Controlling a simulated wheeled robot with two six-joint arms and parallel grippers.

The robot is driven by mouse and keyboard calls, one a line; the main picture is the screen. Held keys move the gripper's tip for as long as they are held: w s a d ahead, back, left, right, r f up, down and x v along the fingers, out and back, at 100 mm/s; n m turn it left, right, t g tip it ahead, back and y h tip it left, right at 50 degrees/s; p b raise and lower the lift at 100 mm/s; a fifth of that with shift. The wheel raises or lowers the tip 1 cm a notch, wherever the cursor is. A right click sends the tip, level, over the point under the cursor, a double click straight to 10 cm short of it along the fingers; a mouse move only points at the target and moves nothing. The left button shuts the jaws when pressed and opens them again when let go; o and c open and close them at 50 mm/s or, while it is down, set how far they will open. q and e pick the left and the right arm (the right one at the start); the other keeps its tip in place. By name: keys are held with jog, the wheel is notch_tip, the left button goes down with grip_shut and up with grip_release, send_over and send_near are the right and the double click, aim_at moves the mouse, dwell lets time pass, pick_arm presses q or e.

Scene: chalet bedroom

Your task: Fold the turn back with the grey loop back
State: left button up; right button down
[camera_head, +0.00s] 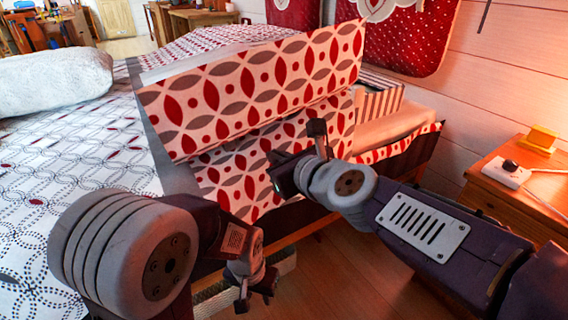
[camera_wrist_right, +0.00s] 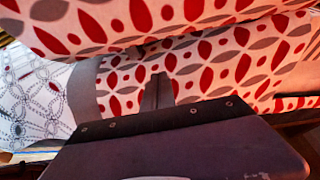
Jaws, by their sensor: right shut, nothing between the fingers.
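The turn back (camera_head: 265,85) is a stiff-looking flap with red and grey leaf shapes on pale cloth. It stands raised and tilted at the bed's near side, above a matching patterned panel (camera_head: 240,180). My right gripper (camera_head: 296,148) is shut and empty, in front of the patterned panel and below the flap's lower edge. In the right wrist view its shut fingers (camera_wrist_right: 158,88) point at the cloth under the flap's edge. A small grey bit (camera_wrist_right: 136,52) there may be the grey loop; I cannot be sure. My left gripper (camera_head: 256,292) hangs low beside the bed, away from the cloth.
The bed's white patterned quilt (camera_head: 75,165) and a white pillow (camera_head: 55,80) lie at left. A wooden nightstand (camera_head: 520,205) with a white box (camera_head: 506,172) and a yellow block (camera_head: 541,139) stands at right. Red hangings (camera_head: 405,35) are on the wall behind. Bare floor shows between bed and nightstand.

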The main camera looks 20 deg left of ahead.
jog(key=x, duration=0.4)
jog(key=r+p, duration=0.4)
jog(key=shift+s+a, duration=0.2)
jog(key=shift+a, duration=0.1)
jog(key=shift+r, duration=0.1)
notch_tip(320, 180, up, 9)
jog(key=m+p, duration=0.2)
jog(key=p, duration=0.5)
jog(key=shift+w+d+g+y, duration=0.1)
jog(key=shift+d+g+y, duration=0.05)
jog(key=shift+g+y, duration=0.25)
notch_tip(320, 180, up, 10)
jog(key=m+g+y+p, duration=0.15)
jog(key=m+p, duration=0.25)
jog(key=p, duration=0.7)
send_over(260, 97)
jog(key=w+d, duration=0.2)
jog(key=d, duration=0.3)
jog(key=shift+a+r, duration=0.1)
jog(key=shift+a, duration=0.15)
jog(key=shift+s+d, duration=0.1)
